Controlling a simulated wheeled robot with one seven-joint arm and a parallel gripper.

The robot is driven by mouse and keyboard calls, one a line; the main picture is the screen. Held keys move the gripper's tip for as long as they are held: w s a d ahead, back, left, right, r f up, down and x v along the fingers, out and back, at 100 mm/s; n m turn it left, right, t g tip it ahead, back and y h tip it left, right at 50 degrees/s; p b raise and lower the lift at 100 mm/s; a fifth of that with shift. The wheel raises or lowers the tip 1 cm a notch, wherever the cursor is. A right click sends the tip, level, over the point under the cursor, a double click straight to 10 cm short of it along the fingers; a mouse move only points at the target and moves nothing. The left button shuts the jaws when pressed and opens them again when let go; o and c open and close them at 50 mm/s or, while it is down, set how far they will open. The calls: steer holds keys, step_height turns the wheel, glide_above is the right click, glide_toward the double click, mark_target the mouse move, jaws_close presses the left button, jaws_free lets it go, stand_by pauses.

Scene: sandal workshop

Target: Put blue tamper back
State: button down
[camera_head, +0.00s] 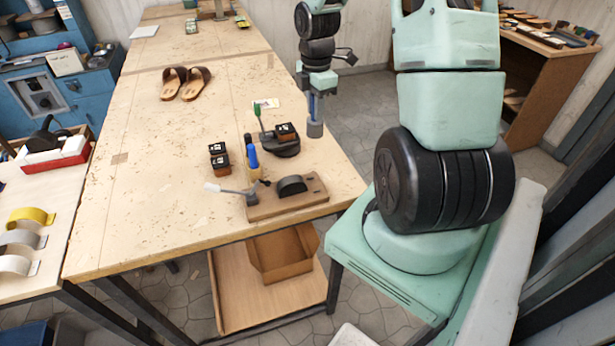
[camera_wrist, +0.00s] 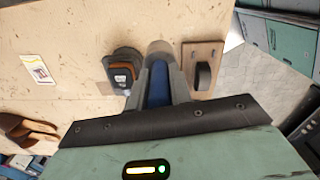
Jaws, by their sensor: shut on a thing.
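My gripper (camera_head: 315,92) is shut on the blue tamper (camera_head: 315,128), near the right edge of the workbench. The tamper hangs upright below the fingers, with its grey cylindrical head at the bottom. In the wrist view its blue handle (camera_wrist: 157,88) lies between the two grey fingers (camera_wrist: 158,72), and the fingers partly hide it. Its round head shows beyond the fingertips. The gap between the head and the benchtop is hard to judge.
On the workbench (camera_head: 135,200), a dark round base (camera_head: 283,148) carries a small box (camera_head: 287,131). A wooden block with a black piece (camera_head: 288,198), a blue-handled tool (camera_head: 252,155) and small boxes (camera_head: 219,158) stand nearer the front. Brown sandals (camera_head: 185,84) lie farther back. The bench's left part is clear.

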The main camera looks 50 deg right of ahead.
steer(key=shift+s+f, duration=0.15)
steer(key=shift+f, duration=0.3)
step_height(320, 180, down, 9)
steer(key=shift+f+p, duration=0.1)
steer(key=shift+p, duration=1.15)
steer(key=shift+f, duration=0.1)
steer(key=c, duration=1.3)
jaws_free()
step_height(320, 180, up, 11)
steer(key=b, duration=0.3)
steer(key=shift+r, duration=0.2)
steer(key=shift+a+r, duration=0.1)
steer(key=shift+r, duration=0.35)
